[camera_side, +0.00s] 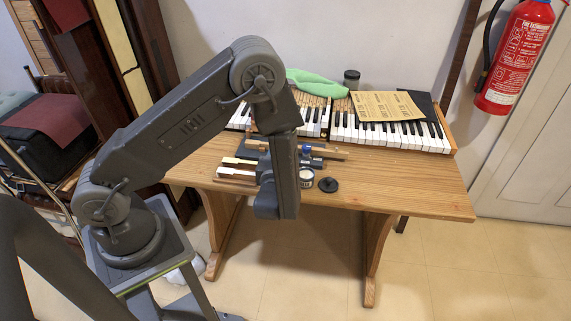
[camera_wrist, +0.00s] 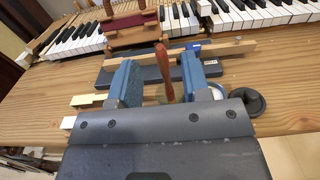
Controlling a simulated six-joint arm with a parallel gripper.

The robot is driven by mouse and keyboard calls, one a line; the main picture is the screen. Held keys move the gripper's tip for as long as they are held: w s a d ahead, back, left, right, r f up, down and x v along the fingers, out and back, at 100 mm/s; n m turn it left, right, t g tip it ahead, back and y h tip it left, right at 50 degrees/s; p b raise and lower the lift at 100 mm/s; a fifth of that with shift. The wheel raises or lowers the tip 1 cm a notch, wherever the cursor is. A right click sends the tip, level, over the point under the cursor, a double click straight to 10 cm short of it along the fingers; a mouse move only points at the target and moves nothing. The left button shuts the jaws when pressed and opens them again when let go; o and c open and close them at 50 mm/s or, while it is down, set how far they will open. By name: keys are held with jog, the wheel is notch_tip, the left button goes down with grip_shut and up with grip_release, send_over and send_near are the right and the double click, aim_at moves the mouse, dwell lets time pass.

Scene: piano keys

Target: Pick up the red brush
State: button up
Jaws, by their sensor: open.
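The red brush (camera_wrist: 164,72) shows in the wrist view as a reddish-brown handle pointing away from my gripper, above the wooden table. My gripper (camera_wrist: 157,68) is open, with one blue finger on each side of the handle. Gaps show between the handle and both fingers, so it is not gripped. The brush's lower end is partly hidden by the gripper body. In the side view my arm hides the brush, and I cannot make out the fingers there.
The wooden table (camera_side: 400,190) holds piano keys (camera_side: 390,135), a paper sheet (camera_side: 386,105), a green cloth (camera_side: 315,82) and a dark jar (camera_side: 351,79). A round black lid (camera_side: 328,185) and a small tin (camera_side: 306,178) lie near my wrist. The table's right front is clear.

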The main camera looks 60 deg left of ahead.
jog(key=shift+f+x, duration=0.15)
jog(key=shift+x, duration=1.2)
jog(key=shift+f+x, duration=0.1)
jog(key=shift+x, duration=1.25)
jog(key=shift+d, duration=0.1)
grip_shut()
